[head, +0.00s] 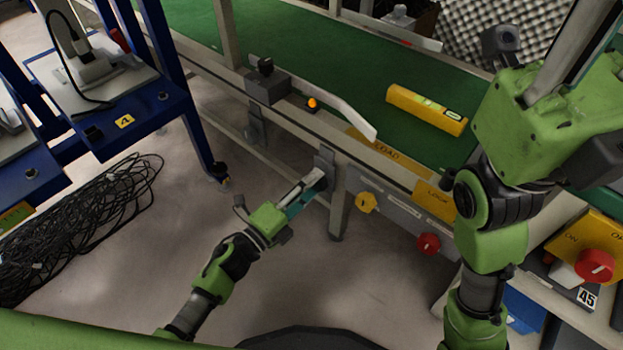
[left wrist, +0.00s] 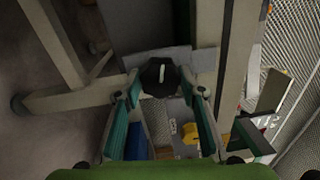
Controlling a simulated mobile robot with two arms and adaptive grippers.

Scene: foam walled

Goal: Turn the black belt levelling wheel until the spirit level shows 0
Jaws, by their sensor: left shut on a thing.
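The black belt levelling wheel (head: 321,184) sits on a grey bracket at the conveyor's near side; its black knob with a pale mark shows in the left wrist view (left wrist: 159,76). My left gripper (head: 313,185) is shut on this wheel, with its fingers at either side of the knob in the wrist view (left wrist: 160,92). It partly hides the wheel in the head view. The yellow spirit level (head: 427,109) lies on the green belt (head: 320,62). Its small display is too small to read. My right arm rises at the right; its gripper is not in view.
A yellow knob (head: 367,203) and a red knob (head: 428,243) are on the conveyor's side, right of the wheel. A conveyor leg (head: 338,215) stands close to the wheel. A blue-framed bench (head: 150,110) and tangled black cables (head: 75,225) are at the left. The floor between is clear.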

